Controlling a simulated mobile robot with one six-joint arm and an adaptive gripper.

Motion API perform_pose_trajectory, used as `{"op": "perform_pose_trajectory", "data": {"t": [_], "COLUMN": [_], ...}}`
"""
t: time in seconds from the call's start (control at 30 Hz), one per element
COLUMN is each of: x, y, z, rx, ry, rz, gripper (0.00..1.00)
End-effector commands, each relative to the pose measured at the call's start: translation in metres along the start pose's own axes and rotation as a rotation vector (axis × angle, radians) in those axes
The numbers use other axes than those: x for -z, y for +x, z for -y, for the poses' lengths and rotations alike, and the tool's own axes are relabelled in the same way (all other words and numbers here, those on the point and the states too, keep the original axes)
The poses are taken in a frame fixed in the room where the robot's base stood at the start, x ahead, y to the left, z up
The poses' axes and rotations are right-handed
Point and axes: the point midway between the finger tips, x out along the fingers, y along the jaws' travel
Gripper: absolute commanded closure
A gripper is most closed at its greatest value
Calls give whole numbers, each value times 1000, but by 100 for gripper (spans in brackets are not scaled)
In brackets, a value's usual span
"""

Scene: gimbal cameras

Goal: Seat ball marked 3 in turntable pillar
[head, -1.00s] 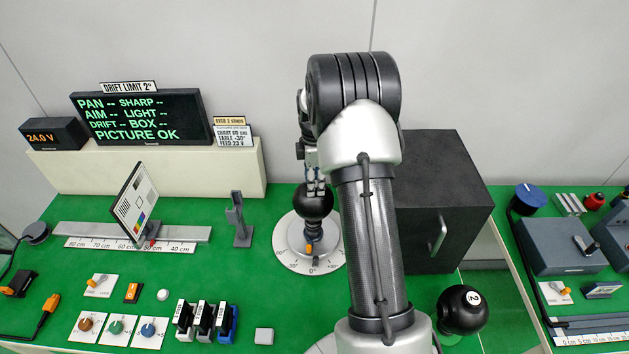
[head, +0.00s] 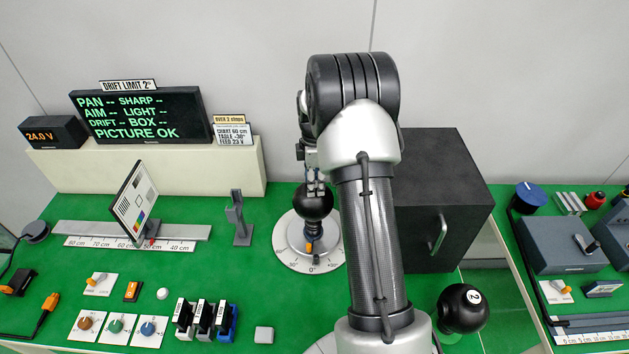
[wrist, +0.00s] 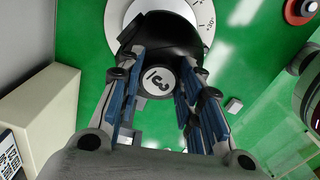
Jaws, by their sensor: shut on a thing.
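The black ball marked 3 (wrist: 157,42) is between the fingers of my gripper (wrist: 160,88) in the wrist view, with its white number disc facing the camera. In the head view the ball (head: 313,199) is at the top of the turntable pillar (head: 310,231), below my gripper (head: 316,178). My gripper is shut on the ball. The white turntable dial (head: 290,258) surrounds the pillar's foot and also shows in the wrist view (wrist: 207,18). The ball hides the pillar's top, so I cannot tell whether it is fully down in it.
A black box with a handle (head: 450,190) stands right of the pillar. A ball marked 2 (head: 462,308) is at the front right. A test chart (head: 134,205) stands on a rail at left, and a grey post (head: 240,222) stands between.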

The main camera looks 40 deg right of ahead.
Motion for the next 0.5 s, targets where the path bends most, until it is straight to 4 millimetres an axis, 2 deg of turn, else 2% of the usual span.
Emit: {"op": "perform_pose_trajectory", "data": {"t": [0.5], "x": [0], "y": [12], "z": [0], "rx": [-1], "ry": [0], "rz": [0], "gripper": [100]}}
